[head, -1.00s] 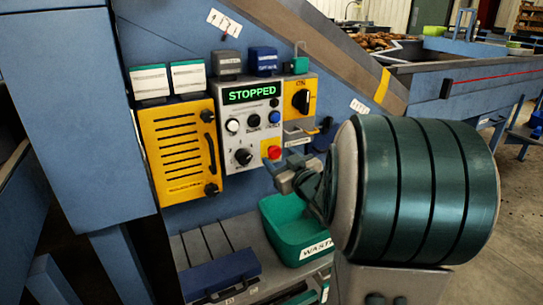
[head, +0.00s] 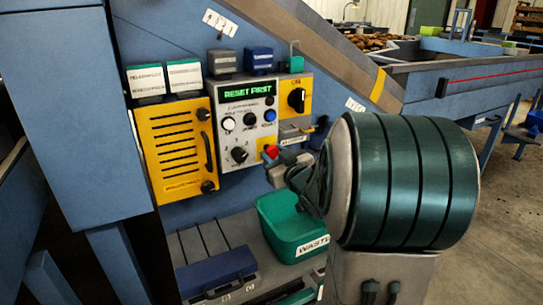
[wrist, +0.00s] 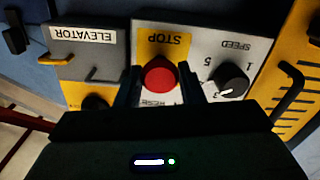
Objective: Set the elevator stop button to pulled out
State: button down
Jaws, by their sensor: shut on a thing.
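The red stop button (head: 271,151) sits on a yellow patch low on the grey control panel (head: 236,172). In the wrist view the round red button (wrist: 159,74) lies between my two fingertips, under an upside-down STOP label (wrist: 164,40). My gripper (head: 283,160) reaches the panel from the right and is shut on the button. The green display (head: 247,90) reads RESET FIRST. The button's far side and its base are partly hidden by my fingers.
A black speed knob (wrist: 230,80) is close beside one finger. An ELEVATOR plate (wrist: 83,37) is on the other side. A yellow slotted cover (head: 180,150) is left of the panel. A green waste bin (head: 292,228) stands below my gripper.

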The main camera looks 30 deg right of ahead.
jog(key=shift+s+a, duration=0.1)
jog(key=shift+s, duration=0.35)
jog(key=shift+s+d, duration=0.1)
jog(key=shift+d, duration=0.15)
jog(key=c, duration=0.9)
grip_release()
jog(key=shift+c, duration=0.2)
jog(key=shift+a, duration=0.1)
jog(key=shift+s, duration=0.1)
jog(key=s+b, duration=0.2)
jog(key=s, duration=1.1)
jog(key=shift+s+b, duration=0.25)
jog(key=shift+b, duration=0.1)
